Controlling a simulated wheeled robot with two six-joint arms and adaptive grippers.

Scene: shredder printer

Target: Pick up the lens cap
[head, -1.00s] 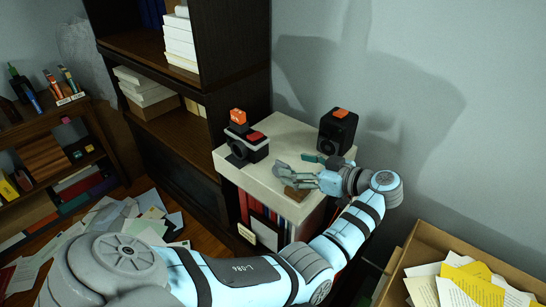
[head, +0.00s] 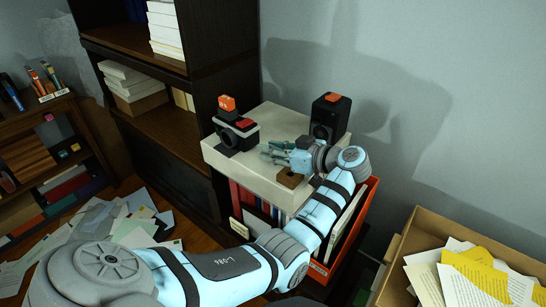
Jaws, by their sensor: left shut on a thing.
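My left gripper (head: 268,153) is over the pale cabinet top (head: 268,118), just right of the black-and-white camera (head: 236,136). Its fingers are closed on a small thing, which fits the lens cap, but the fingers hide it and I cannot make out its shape. The fingers look apart from the camera. My right gripper is not in view.
A black speaker-like box (head: 327,117) with an orange top piece stands behind my left wrist. A small brown block (head: 290,178) lies by the front edge. A dark shelf stands left, and a cardboard box of papers (head: 404,247) at the right.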

